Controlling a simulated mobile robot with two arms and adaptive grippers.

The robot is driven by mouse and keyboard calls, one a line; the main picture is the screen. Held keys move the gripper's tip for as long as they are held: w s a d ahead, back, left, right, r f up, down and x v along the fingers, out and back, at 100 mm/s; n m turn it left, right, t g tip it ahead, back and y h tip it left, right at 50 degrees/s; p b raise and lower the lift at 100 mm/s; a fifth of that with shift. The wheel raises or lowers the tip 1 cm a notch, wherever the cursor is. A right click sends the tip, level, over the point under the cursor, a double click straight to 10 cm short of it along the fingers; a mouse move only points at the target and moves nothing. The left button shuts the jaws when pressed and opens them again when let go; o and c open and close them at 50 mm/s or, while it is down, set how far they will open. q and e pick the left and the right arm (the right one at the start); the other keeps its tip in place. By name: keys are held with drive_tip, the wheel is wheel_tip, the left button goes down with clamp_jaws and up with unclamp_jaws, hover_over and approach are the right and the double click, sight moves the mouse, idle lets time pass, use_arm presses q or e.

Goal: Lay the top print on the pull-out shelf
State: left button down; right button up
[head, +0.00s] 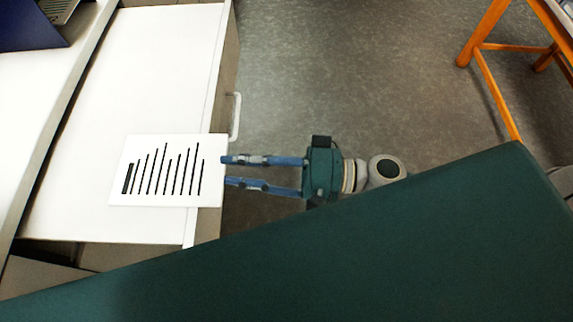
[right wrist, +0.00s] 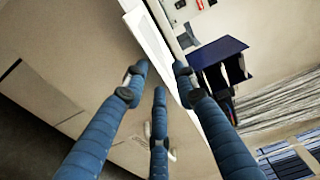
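The print (head: 150,193) is a white sheet with a row of black bars of varying height. In the head view it lies flat over the pale pull-out shelf (head: 140,75), its right edge reaching the shelf's front edge. My right gripper (head: 224,171) comes from the right, its blue fingertips at the print's right edge. I cannot tell whether a fingertip touches the print. My left gripper is not in view.
A pale handle (head: 235,117) sticks out from the shelf's front. A dark blue holder (head: 28,27) stands at the upper left; a blue holder also shows in the right wrist view (right wrist: 217,52). An orange-legged stool or table (head: 483,75) stands at the upper right. Grey floor between is clear.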

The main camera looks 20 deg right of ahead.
drive_tip(key=v, duration=1.1)
drive_tip(key=shift+d, duration=0.1)
drive_tip(key=w+d+f+m+h, duration=0.1)
drive_tip(key=d+f+h, duration=0.2)
drive_tip(key=f, duration=0.7)
drive_tip(key=w+d+f+h, duration=0.2)
drive_tip(key=d+f+h, duration=0.15)
drive_tip(key=f, duration=0.65)
drive_tip(key=s+d+f+g+h, duration=0.1)
drive_tip(key=s+d+f+h, duration=0.15)
drive_tip(key=f, duration=0.55)
drive_tip(key=s+d+f+h, duration=0.2)
drive_tip(key=d+f, duration=0.2)
drive_tip(key=f, duration=0.4)
drive_tip(key=s+d+f+g+h, duration=0.1)
drive_tip(key=s+d+f+h, duration=0.15)
drive_tip(key=f, duration=0.45)
drive_tip(key=s+a+f+n+g+h, duration=0.1)
drive_tip(key=s+f+n, duration=0.3)
drive_tip(key=s+f, duration=0.4)
drive_tip(key=s+a+f+n+g+h, duration=0.2)
drive_tip(key=s+f+n+g, duration=0.1)
drive_tip(key=s+f, duration=0.6)
drive_tip(key=shift+s+f+n, duration=0.25)
drive_tip(key=shift+s+n, duration=0.35)
drive_tip(key=shift+s, duration=0.05)
